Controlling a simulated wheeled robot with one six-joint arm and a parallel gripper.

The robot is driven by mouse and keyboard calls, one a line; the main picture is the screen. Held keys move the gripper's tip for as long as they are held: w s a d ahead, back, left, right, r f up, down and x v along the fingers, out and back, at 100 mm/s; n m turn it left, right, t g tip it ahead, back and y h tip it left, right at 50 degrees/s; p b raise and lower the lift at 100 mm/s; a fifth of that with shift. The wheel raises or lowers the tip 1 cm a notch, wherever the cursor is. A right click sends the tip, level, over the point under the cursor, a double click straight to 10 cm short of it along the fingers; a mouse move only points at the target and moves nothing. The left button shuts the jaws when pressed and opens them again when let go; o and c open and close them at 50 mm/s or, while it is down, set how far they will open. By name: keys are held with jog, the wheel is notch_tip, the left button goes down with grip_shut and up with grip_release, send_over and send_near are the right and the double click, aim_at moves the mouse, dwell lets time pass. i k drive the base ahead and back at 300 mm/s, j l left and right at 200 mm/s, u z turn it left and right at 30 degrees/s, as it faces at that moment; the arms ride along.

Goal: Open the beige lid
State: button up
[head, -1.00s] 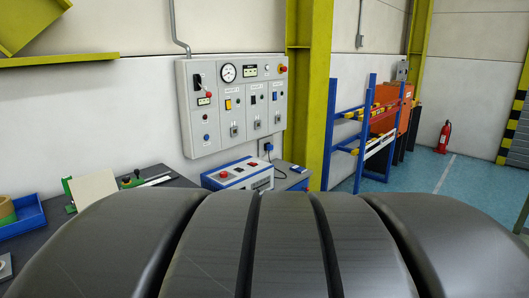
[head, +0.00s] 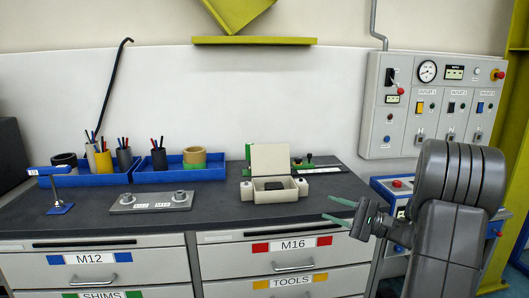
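The beige lid (head: 271,159) stands roughly upright at the back of a small beige box (head: 258,196) on the dark workbench. The box's top is uncovered, and a dark block (head: 273,185) shows in its opening. My gripper (head: 327,207) has two green fingers, spread apart with nothing between them. It is at the bench's front edge, to the right of the box and apart from it and the lid.
Blue trays (head: 180,174) with pen cups and tape rolls stand at the back left. A grey plate (head: 150,202) lies left of the box. A green-and-black tool (head: 310,165) lies behind the box at right. A control panel (head: 433,105) is on the wall.

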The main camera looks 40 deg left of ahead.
aim_at(270, 159)
jog(key=i+u, duration=0.3)
jog(key=i, duration=0.25)
jog(key=i+l+u, duration=0.15)
jog(key=i+u, duration=0.15)
jog(key=i, duration=0.25)
jog(key=i+l+u, duration=0.3)
jog(key=i, duration=0.2)
jog(key=i+j, duration=0.1)
jog(key=j, duration=0.15)
jog(key=k+u, duration=0.05)
